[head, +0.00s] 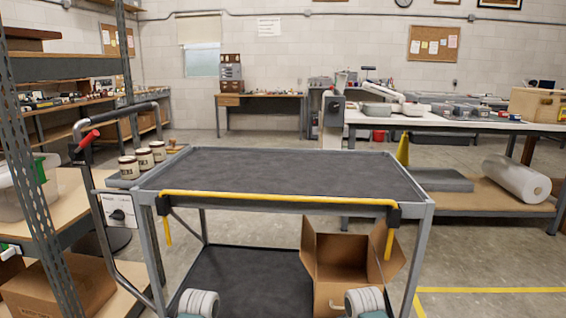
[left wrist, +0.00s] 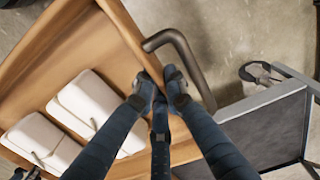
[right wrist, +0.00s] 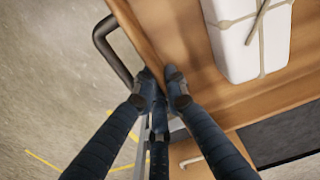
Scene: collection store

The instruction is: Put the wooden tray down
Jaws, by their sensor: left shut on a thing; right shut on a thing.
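The wooden tray (left wrist: 30,75) shows in the left wrist view with white string-tied packages (left wrist: 85,105) lying in it. My left gripper (left wrist: 160,82) is shut on the tray's rim beside a dark curved handle (left wrist: 178,52). In the right wrist view the tray (right wrist: 180,45) holds a white tied package (right wrist: 245,45). My right gripper (right wrist: 162,82) is shut on the opposite rim, beside another dark handle (right wrist: 105,45). The tray and both grippers are out of the head view. What lies directly under the tray is mostly hidden.
A cart with an empty dark top (head: 280,172) and a yellow front bar (head: 280,197) stands ahead. Three jars (head: 144,158) stand at its left side. An open cardboard box (head: 345,262) sits on its lower shelf. Shelving stands left; a loaded white table (head: 430,121) stands back right.

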